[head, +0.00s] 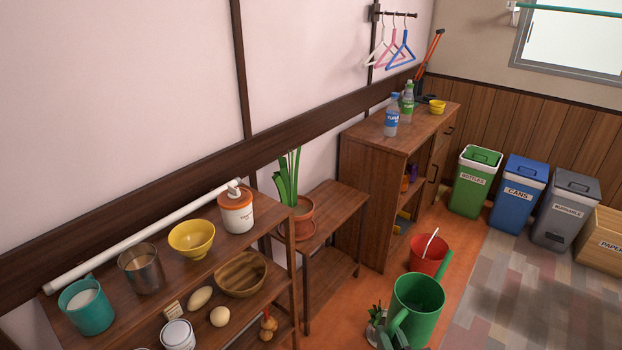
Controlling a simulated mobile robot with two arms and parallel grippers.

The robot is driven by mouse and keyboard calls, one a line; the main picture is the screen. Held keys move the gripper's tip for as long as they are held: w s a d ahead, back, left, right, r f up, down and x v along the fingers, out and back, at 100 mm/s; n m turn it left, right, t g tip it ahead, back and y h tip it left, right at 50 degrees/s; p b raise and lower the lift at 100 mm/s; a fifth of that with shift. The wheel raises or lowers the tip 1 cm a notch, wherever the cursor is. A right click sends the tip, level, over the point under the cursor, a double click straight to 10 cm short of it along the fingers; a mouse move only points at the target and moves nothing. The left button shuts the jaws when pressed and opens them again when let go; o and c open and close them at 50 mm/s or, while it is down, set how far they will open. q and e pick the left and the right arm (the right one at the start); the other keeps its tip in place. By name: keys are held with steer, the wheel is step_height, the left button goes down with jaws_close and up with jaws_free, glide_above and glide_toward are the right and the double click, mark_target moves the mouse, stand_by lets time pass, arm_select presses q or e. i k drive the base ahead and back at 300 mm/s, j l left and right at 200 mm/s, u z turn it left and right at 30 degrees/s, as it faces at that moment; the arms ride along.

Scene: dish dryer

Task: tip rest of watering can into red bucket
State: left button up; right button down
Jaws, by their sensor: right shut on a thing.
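The green watering can (417,318) shows at the bottom, right of centre, with its open top towards me and its spout pointing up and right. Its loop handle is at its lower left. My right gripper (386,335) is a small dark shape at the handle, shut on the can; its fingers are hard to make out. The red bucket (425,267) stands on the floor just beyond the can, with a pale handle across it. The can hides part of the bucket's front. I cannot tell how full either is. My left gripper is not in view.
A wooden shelf (111,312) with bowls, cups and jars fills the lower left. A potted plant (304,220) stands on a low table. A cabinet (380,200) holds bottles. Green (474,188), blue (517,199) and grey (560,220) bins line the far wall. A patterned rug (520,285) lies clear at right.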

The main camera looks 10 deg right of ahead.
mark_target(428, 251)
steer(key=z, duration=0.95)
